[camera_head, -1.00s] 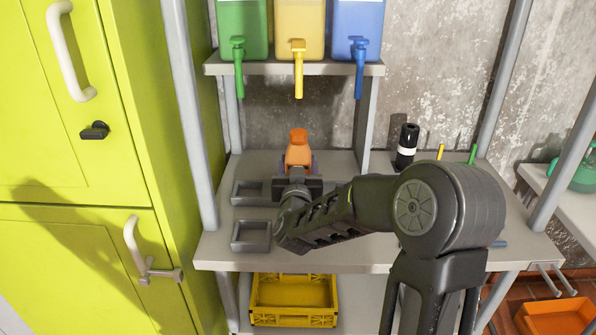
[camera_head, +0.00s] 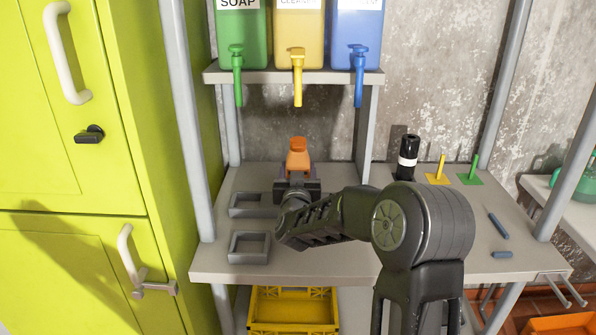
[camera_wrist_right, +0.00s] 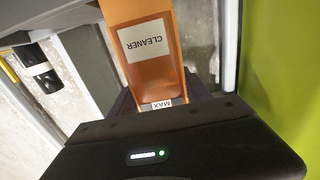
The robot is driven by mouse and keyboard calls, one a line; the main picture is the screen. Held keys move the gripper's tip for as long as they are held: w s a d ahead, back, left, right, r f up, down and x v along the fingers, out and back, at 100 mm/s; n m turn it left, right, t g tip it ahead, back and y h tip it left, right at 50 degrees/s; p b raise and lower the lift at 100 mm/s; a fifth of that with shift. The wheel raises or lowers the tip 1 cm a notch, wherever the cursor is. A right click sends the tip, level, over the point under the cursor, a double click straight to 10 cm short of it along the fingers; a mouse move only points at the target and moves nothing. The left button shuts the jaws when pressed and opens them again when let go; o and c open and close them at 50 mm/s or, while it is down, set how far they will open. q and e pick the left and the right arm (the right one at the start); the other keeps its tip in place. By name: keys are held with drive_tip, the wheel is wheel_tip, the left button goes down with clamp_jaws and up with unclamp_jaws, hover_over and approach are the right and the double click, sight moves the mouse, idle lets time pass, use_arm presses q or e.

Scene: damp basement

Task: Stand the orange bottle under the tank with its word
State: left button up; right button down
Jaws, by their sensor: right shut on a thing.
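The orange bottle (camera_head: 298,158) is in the jaws of my right gripper (camera_head: 297,182), below the yellow tap in the head view. In the right wrist view the bottle (camera_wrist_right: 147,45) shows a white label reading CLEANER and a MAX mark near the gripper (camera_wrist_right: 165,108). I cannot tell whether its base touches the shelf. Three tanks stand above: a green tank (camera_head: 243,28) labelled SOAP, a yellow tank (camera_head: 298,30) whose cut-off label seems to read CLEANER, and a blue tank (camera_head: 358,30) with an unreadable label. My left gripper is out of view.
Two grey square holders (camera_head: 249,248) sit at the left of the grey shelf (camera_head: 330,262). A black bottle with a white band (camera_head: 408,157), yellow and green pegs (camera_head: 474,168) and blue-grey sticks (camera_head: 497,226) are at the right. A yellow crate (camera_head: 292,312) is below; a green cabinet stands left.

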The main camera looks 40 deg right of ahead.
drive_tip(key=shift+f+b, duration=0.45)
drive_tip(key=shift+f, duration=0.3)
drive_tip(key=shift+c, duration=2)
unclamp_jaws()
drive_tip(key=v, duration=0.8)
drive_tip(key=shift+w, duration=0.1)
